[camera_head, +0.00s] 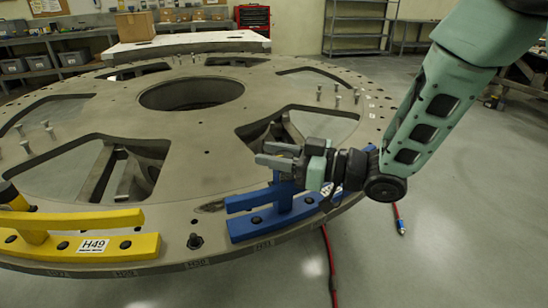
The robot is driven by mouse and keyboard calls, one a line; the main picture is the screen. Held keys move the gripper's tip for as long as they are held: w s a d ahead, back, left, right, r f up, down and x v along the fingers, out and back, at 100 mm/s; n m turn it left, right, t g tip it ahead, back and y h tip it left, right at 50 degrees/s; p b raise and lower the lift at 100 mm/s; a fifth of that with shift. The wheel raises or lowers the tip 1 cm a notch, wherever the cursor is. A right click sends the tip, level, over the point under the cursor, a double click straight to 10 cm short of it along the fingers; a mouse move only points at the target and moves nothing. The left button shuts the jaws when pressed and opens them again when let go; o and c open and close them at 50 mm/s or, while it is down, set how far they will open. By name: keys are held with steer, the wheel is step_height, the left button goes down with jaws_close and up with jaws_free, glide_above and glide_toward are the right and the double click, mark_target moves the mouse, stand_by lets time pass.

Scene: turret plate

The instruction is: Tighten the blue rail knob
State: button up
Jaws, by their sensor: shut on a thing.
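The blue rail (270,223) is bolted near the front rim of the large grey turret plate (190,172). It has a lower bar with dark bolts, a raised bar and a short blue upright between them. My gripper (272,156) comes in from the right, its grey fingers lying level and pointing left, just above the blue upright. The fingers are shut on the blue rail knob, which they mostly hide. I cannot tell how far the knob is turned.
A yellow rail (80,236) labelled H49 sits on the plate's rim at left. The plate has large cutouts and several upright pins. A red hose (329,262) hangs below the rim.

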steer(key=o, duration=1)
steer(key=shift+d, duration=0.15)
steer(key=b+v, duration=0.2)
steer(key=v, duration=1.5)
steer(key=shift+s, duration=0.15)
steer(key=shift+f, duration=0.1)
